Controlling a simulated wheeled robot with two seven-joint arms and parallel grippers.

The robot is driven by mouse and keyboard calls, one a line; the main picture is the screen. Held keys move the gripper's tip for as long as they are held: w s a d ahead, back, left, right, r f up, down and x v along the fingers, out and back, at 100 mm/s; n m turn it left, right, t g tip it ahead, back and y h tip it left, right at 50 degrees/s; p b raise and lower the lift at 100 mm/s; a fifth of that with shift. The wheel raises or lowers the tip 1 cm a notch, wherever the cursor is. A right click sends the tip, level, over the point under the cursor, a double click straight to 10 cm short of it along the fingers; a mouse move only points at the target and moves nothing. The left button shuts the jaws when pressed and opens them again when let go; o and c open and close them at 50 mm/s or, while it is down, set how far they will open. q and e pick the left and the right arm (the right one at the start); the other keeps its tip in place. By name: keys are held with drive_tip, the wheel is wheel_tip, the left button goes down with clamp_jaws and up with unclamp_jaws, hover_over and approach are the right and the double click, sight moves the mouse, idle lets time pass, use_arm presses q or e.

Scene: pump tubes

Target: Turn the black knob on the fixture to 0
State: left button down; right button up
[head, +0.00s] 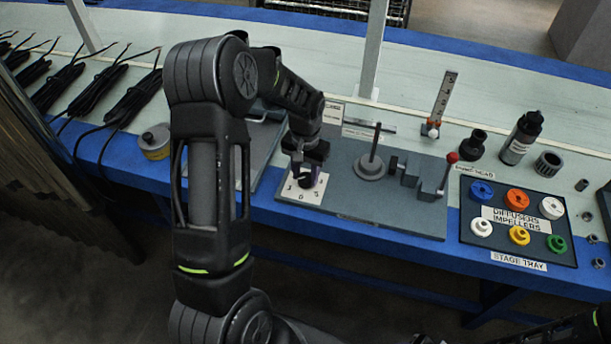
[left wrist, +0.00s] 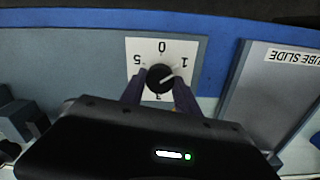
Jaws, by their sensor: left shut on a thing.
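The black knob (left wrist: 160,78) sits on a white dial plate (left wrist: 190,48) fixed to the grey fixture. In the left wrist view, a 0 is at the top of the dial, a 5 at the left and a 1 at the right. The knob's white line points right and slightly up, toward the 1. My left gripper (left wrist: 155,88) is shut on the knob, one finger at each side. In the head view, my left gripper (head: 306,172) points down over the dial plate (head: 290,190) and mostly hides the knob.
The fixture board (head: 370,215) also carries an upright rod on a round base (head: 371,166) and grey blocks (head: 408,168). To the right are a stage tray (head: 468,222) of coloured impellers and a black bottle (head: 521,138). Black cable bundles (head: 95,90) lie at the left.

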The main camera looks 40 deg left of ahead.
use_arm(q)
drive_tip(key=n, duration=0.2)
drive_tip(key=shift+n, duration=0.4)
drive_tip(key=n, duration=0.2)
drive_tip(key=shift+n, duration=0.3)
drive_tip(key=n, duration=0.5)
drive_tip(key=shift+n, duration=0.3)
drive_tip(key=c, duration=0.9)
unclamp_jaws()
